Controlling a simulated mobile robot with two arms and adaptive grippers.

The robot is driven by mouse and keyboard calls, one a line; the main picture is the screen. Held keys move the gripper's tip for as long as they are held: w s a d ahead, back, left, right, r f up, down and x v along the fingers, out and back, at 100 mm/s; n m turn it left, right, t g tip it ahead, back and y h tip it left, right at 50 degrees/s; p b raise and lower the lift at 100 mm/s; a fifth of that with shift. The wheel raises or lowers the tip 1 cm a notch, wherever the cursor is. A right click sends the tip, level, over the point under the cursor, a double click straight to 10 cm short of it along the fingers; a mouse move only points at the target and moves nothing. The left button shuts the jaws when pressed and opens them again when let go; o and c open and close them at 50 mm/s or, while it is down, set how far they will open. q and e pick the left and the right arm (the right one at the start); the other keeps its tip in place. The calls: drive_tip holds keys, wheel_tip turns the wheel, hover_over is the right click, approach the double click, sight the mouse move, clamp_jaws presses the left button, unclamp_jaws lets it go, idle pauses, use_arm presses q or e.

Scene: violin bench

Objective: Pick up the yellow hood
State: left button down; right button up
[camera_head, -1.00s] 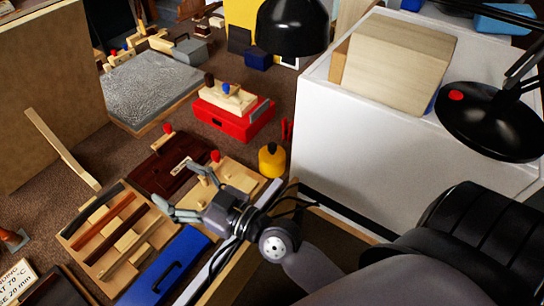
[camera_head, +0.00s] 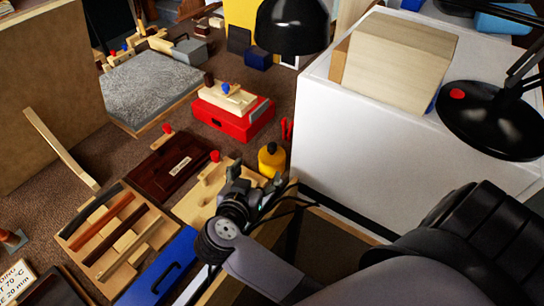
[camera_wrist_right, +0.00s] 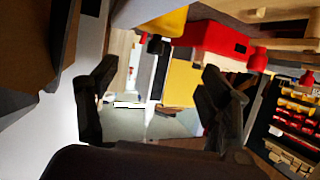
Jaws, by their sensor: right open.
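The yellow hood (camera_head: 271,161) is a small yellow rounded piece with a dark top. It stands at the right edge of the bench, beside the white block. A yellow piece with a dark end, likely the same hood, shows at the top of the right wrist view (camera_wrist_right: 165,22). My right gripper (camera_head: 257,176) is open and close in front of the hood, on the near side. In the right wrist view its two dark fingers (camera_wrist_right: 158,98) are spread with nothing held between them. My left gripper is not in view.
The white block (camera_head: 370,135) rises right of the hood. A red box (camera_head: 233,115) lies behind it. A pale wooden board with a red knob (camera_head: 205,192) is left of the gripper. A blue case (camera_head: 160,268) and wooden tray (camera_head: 75,240) lie front left. A black lamp (camera_head: 292,27) hangs above.

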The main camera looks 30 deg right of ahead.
sight(270, 154)
drive_tip(key=x, duration=1.1)
drive_tip(key=shift+d+f, duration=0.3)
drive_tip(key=x, duration=0.5)
drive_tip(key=shift+w+d+f+b, duration=0.1)
drive_tip(key=shift+d+f+b, duration=0.15)
drive_tip(key=shift+d+b, duration=0.15)
drive_tip(key=shift+r, duration=0.1)
drive_tip(key=shift+c, duration=0.4)
drive_tip(key=c, duration=1)
